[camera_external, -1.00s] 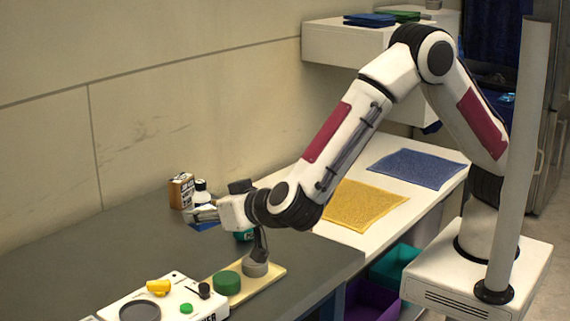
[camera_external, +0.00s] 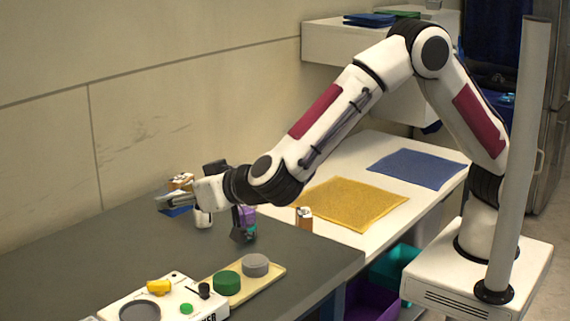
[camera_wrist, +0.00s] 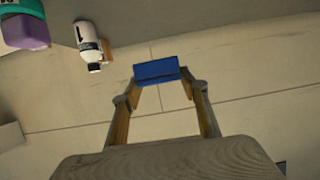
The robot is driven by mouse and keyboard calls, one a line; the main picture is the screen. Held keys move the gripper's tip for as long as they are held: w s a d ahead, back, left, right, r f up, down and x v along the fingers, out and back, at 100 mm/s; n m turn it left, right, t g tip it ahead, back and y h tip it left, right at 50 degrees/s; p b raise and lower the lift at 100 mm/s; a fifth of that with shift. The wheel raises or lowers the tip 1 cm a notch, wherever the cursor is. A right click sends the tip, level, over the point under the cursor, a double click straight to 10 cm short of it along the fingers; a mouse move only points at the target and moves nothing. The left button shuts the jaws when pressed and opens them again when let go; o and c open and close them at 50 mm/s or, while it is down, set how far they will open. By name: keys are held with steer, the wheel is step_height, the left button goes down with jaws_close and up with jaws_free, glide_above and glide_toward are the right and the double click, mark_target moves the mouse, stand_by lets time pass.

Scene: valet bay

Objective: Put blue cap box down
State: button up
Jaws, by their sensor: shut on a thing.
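The blue cap box (camera_wrist: 156,71) sits between the two fingertips of my gripper (camera_wrist: 160,80) in the wrist view, and the fingers are shut on it. In the external view my gripper (camera_external: 174,197) points left near the wall. The blue box (camera_external: 177,211) shows there just below the fingers, partly hidden by them. I cannot tell whether it touches the grey worktop (camera_external: 120,250).
A white bottle (camera_external: 203,218) stands close to the gripper, with an orange-brown carton (camera_external: 181,180) behind. A purple and teal container (camera_external: 249,216) and an orange-and-white item (camera_external: 304,217) stand right. A cream tray (camera_external: 273,274) is in front. Left worktop looks clear.

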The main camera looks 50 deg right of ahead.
steer(key=w+a+r+n+g+y, duration=0.1)
steer(key=w+a+r+n+y, duration=0.1)
steer(key=a, duration=0.4)
steer(key=w+a+r+n+g+y, duration=0.2)
steer(key=a+r+n+y, duration=0.2)
steer(key=a+n+y, duration=0.2)
steer(key=shift+w+r+y, duration=0.3)
steer(key=shift+r, duration=0.05)
steer(key=shift+a+g, duration=0.1)
steer(key=shift+g, duration=0.2)
steer(key=shift+s+a+f+n+g+y, duration=0.1)
steer(key=shift+a+f+n+g+y, duration=0.2)
steer(key=shift+n+g+y, duration=0.15)
steer(key=shift+s+a+f+n+g+y, duration=0.15)
steer(key=shift+f+n+g+y, duration=0.2)
steer(key=shift+f+n+y, duration=0.15)
steer(key=shift+f+n+g, duration=0.2)
steer(key=shift+n+g, duration=0.05)
steer(key=shift+g, duration=0.05)
